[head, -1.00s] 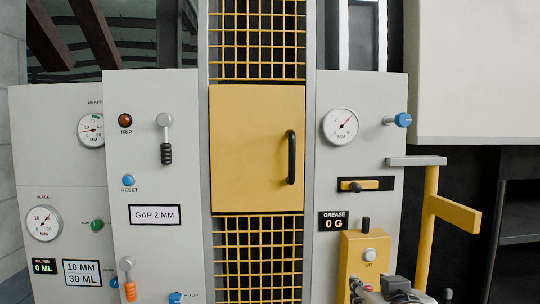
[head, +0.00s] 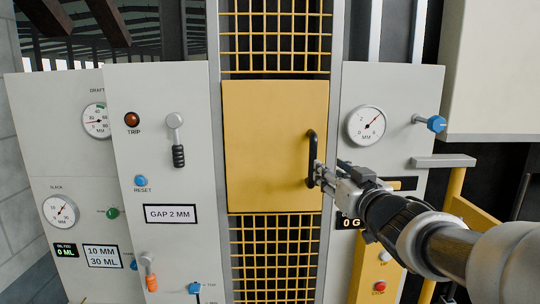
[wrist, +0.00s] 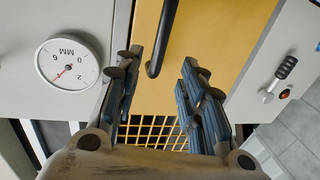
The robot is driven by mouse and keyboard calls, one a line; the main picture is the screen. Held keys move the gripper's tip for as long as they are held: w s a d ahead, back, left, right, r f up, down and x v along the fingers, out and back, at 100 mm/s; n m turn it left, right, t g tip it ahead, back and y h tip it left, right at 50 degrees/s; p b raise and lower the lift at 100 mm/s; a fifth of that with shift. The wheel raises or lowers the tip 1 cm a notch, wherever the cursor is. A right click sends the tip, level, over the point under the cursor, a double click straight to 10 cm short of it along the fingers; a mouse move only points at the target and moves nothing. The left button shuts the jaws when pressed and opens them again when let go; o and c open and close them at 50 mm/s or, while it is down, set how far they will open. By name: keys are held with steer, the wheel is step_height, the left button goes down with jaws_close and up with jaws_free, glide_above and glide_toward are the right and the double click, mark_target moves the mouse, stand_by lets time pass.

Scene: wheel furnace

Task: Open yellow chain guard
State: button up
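The yellow chain guard (head: 268,150) is a flat yellow door panel, shut, set between grey panels in the head view. Its black vertical handle (head: 311,158) is near its right edge. My gripper (head: 318,175) reaches in from the right, with its fingertips at the lower part of the handle. In the wrist view, the handle (wrist: 164,38) comes down between the two spread fingers of my gripper (wrist: 160,70). The fingers are open, with a gap on both sides of the handle. The yellow guard (wrist: 215,40) lies behind them.
Yellow mesh (head: 275,250) is below the guard, with more above. A round MM gauge (head: 366,126) and a blue knob (head: 430,123) are on the right panel. A grey ledge (head: 443,161) on a yellow post is near my arm. The left panel has a lever (head: 177,140).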

mark_target(315, 158)
steer(key=w, duration=0.3)
steer(key=w+a+p, duration=0.1)
steer(key=w, duration=0.3)
steer(key=w+a, duration=0.1)
steer(key=w, duration=0.3)
steer(key=shift+w+a+p, duration=0.15)
steer(key=shift+w+p, duration=0.1)
steer(key=shift+p, duration=0.15)
jaws_close()
